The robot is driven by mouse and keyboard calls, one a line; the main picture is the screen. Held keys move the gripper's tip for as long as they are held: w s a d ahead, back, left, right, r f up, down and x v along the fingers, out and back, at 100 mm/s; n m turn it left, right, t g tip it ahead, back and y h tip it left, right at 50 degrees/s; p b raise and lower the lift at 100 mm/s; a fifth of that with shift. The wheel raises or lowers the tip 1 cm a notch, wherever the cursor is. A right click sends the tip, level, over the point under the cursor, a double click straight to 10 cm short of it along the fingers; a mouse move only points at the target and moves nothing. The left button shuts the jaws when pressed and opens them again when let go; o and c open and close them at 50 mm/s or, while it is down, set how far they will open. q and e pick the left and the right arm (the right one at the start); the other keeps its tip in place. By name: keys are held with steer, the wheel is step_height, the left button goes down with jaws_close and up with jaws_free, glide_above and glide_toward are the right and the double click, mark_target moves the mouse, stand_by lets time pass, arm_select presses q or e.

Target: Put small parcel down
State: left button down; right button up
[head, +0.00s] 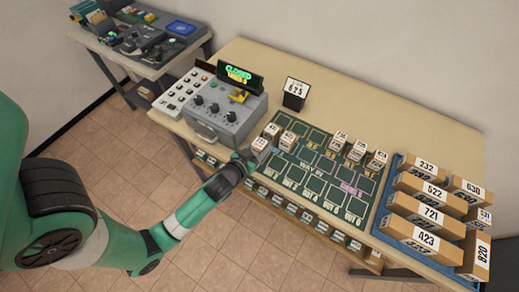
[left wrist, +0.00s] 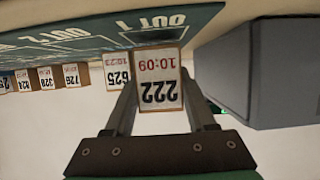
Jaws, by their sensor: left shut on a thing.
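My left gripper (head: 248,156) is at the left end of the green mat, fingers shut on a small parcel (head: 260,145). In the left wrist view, which is upside down, the small parcel (left wrist: 158,82) shows a white label with 222 and 10:09 between the fingers (left wrist: 160,105). It is close over the square by the OUT 1 lettering; I cannot tell whether it touches the mat. The green mat (head: 325,165) has outlined squares and OUT labels. Another small parcel, 625 (left wrist: 117,74), stands just behind the held one. My right gripper is not in view.
More small parcels (head: 357,150) stand along the mat's back rows. A grey control box (head: 222,115) is left of the mat, with a green CLOSED display (head: 240,73). A black stand (head: 295,95) shows 625. A blue tray (head: 383,222) of larger boxes is right.

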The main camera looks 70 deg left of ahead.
arm_select(q)
steer(key=shift+f, duration=0.5)
steer(key=shift+r, duration=0.1)
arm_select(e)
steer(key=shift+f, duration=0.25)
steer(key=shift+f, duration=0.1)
arm_select(q)
steer(key=shift+c, duration=1.1)
jaws_free()
steer(key=shift+r, duration=0.15)
steer(key=v, duration=1.2)
steer(key=shift+p, duration=0.4)
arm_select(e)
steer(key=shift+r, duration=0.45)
